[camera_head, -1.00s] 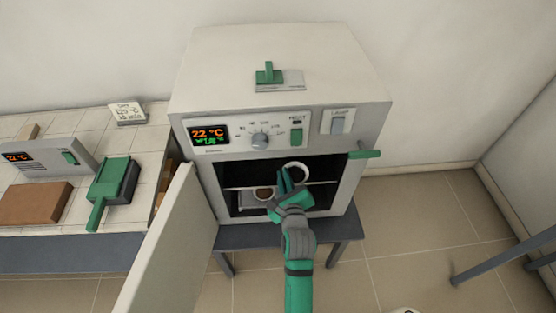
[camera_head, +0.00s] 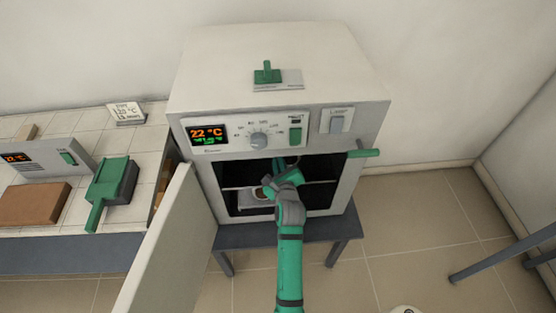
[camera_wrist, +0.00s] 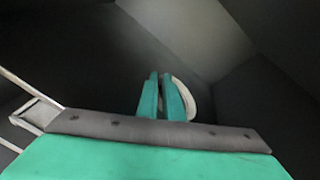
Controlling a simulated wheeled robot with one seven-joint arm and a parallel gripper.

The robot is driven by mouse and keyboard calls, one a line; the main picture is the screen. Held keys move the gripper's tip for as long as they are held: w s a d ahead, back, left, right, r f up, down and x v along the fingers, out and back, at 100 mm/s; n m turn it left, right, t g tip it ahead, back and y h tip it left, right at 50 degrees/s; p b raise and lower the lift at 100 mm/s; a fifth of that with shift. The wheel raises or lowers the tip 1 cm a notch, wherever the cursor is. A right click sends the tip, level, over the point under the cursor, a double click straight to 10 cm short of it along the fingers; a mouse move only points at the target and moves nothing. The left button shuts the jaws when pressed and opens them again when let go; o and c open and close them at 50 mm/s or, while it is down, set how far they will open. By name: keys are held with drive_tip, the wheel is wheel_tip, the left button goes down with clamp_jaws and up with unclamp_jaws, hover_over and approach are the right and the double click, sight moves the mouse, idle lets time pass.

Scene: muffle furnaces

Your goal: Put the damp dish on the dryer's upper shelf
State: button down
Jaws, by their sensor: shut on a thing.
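The dryer (camera_head: 275,80) is a pale box with its door (camera_head: 160,245) swung open to the left. My gripper (camera_wrist: 165,95) is inside its dark chamber, with its two green fingers shut on the white rim of the dish (camera_wrist: 189,100). In the head view my wrist hides most of the dish and the fingertips. A thin pale shelf edge (camera_head: 235,188) crosses the opening. In the wrist view a pale rack bar (camera_wrist: 30,88) shows at the left. I cannot tell whether the dish touches a shelf.
A small dish with brown contents (camera_head: 259,193) sits in the chamber, left of my wrist. A bench (camera_head: 50,245) at left carries a grey instrument (camera_head: 40,155), a brown block (camera_head: 35,203) and a green-handled dark tool (camera_head: 113,183).

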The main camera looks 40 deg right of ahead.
drive_tip(key=c, duration=1.9)
unclamp_jaws()
drive_tip(key=shift+r, duration=0.1)
drive_tip(key=v, duration=1.2)
drive_tip(key=s+a+f+n+t+y, duration=0.1)
drive_tip(key=s+a+f+n+y, duration=0.15)
drive_tip(key=s+a+n, duration=0.55)
drive_tip(key=s+a+f+n+y, duration=0.1)
drive_tip(key=s+a+f+n, duration=0.3)
drive_tip(key=a+n, duration=0.7)
drive_tip(key=s+a+r+n+y, duration=0.2)
drive_tip(key=s+a+r+n, duration=0.1)
drive_tip(key=s+a+n, duration=0.3)
drive_tip(key=s+a+r+n+t+y, duration=0.1)
drive_tip(key=s+a+r+n, duration=0.1)
drive_tip(key=s+a+n, duration=0.5)
drive_tip(key=s+n, duration=0.2)
drive_tip(key=n, duration=0.1)
drive_tip(key=shift+s+a+r+n+y, duration=0.15)
drive_tip(key=shift+s+r+n+y, duration=0.05)
drive_tip(key=shift+r+n+y, duration=0.15)
